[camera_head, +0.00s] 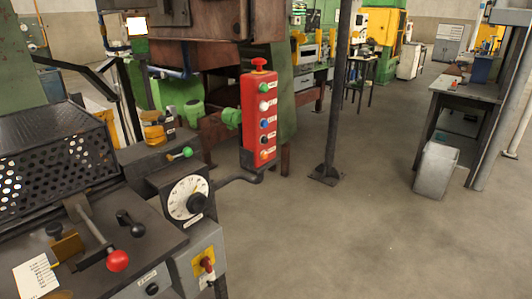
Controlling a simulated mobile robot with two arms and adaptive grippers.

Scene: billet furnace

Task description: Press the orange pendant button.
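A red pendant box (258,120) hangs upright near the middle of the head view, on a dark bent arm beside the machine. It has a red mushroom knob (259,65) on top and a column of buttons on its front. From the top these look green (263,87), white (264,105), blue (264,122), dark (264,138) and orange (264,154). The orange button is the lowest, and its label is too small to read. Neither of my grippers shows in the head view.
A machine with a dial (187,197), a red-knobbed lever (117,261) and a perforated guard (50,155) fills the left. A dark post (335,90) stands behind the pendant. A workbench (465,92) and grey bin (436,168) stand right. The floor between is clear.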

